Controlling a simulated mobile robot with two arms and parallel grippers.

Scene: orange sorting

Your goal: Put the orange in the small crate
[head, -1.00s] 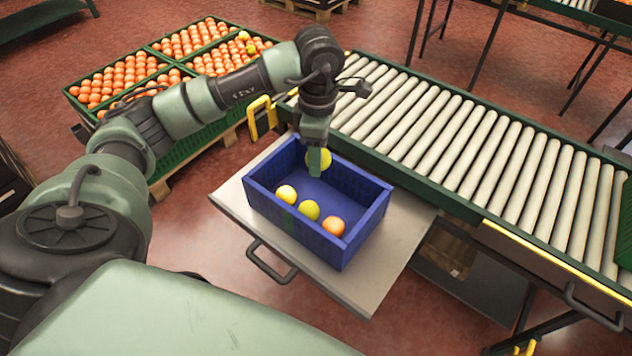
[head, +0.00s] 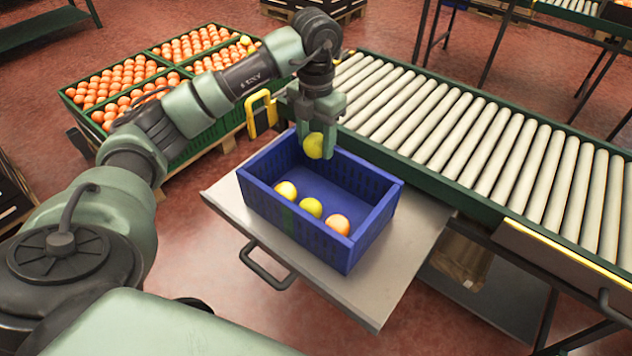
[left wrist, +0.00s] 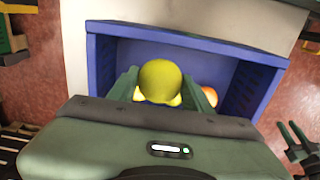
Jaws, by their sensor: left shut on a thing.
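My left gripper (head: 317,148) is shut on a yellow-green fruit (head: 313,145), held just above the back left part of the blue crate (head: 375,232). The held fruit (left wrist: 160,82) also shows between the fingers in the left wrist view; it looks yellow rather than orange. In the crate lie a pale yellow fruit (head: 286,191), a yellow-green fruit (head: 311,207) and an orange (head: 338,224). The orange (left wrist: 209,96) is partly hidden by a finger in the left wrist view. My right gripper (left wrist: 298,138) appears at that view's lower right edge, its fingers apart.
The crate stands on a grey shelf (head: 400,270) beside the roller conveyor (head: 450,140). Large green crates (head: 180,70) full of oranges stand behind to the left.

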